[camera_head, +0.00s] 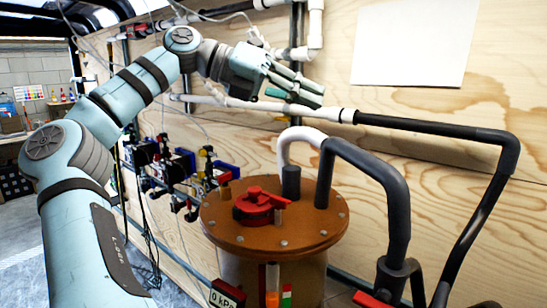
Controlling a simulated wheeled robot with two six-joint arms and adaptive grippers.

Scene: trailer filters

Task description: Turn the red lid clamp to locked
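The red lid clamp (259,204) sits on top of the round, rust-brown lid (240,236) of a tank. Its short handle points toward the right of the lid. My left gripper (308,92) is up near the wall, above and behind the lid, well apart from the clamp. Its fingers point right and slightly down. They are seen at an angle, so their opening is unclear, and I see nothing held in them. My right gripper is not in view.
A white pipe (299,138) and a thick dark pipe (372,168) rise from the lid's back and right. A long pipe (430,127) runs along the plywood wall. Valves and fittings (172,165) stand left of the tank. A gauge reading 0 kPa (227,294) is in front.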

